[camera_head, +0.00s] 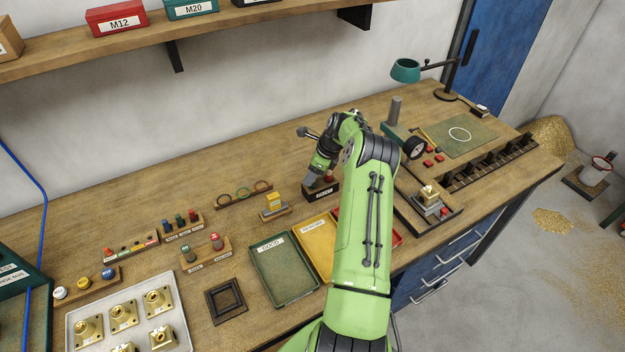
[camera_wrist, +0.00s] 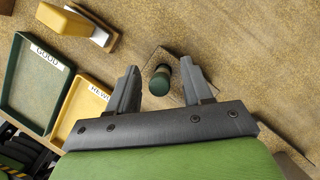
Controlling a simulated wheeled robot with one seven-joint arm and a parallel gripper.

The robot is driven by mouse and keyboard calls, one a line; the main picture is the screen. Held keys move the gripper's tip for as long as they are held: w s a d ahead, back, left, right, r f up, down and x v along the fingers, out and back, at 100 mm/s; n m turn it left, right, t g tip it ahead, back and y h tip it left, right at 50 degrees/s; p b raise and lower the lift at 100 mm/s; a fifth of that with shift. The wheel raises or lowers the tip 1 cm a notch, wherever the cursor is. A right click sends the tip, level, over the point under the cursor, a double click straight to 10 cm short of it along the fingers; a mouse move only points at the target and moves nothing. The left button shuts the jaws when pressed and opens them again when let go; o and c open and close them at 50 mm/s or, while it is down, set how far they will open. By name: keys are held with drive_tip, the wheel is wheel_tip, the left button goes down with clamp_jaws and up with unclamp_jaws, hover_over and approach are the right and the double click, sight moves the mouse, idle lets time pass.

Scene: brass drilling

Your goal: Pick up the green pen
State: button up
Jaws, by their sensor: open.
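My gripper is open and holds nothing. In the head view my gripper (camera_head: 312,180) points down at a small dark labelled holder (camera_head: 322,192) on the bench. A red-topped item (camera_head: 329,178) shows at that holder. I cannot make out the green pen in the head view, where my arm covers part of the area.
A green GOOD tray (camera_head: 284,272) and a yellow tray (camera_head: 316,246) lie in front of the holder. A yellow block on a wooden stand (camera_head: 273,206) is to the left. A teal-based post (camera_head: 395,125) stands behind to the right. Bare bench lies behind the holder.

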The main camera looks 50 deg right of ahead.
drive_tip(key=shift+x, duration=0.85)
drive_tip(key=shift+r, duration=0.1)
drive_tip(key=shift+c, duration=1.3)
clamp_jaws()
drive_tip(key=shift+r, duration=0.1)
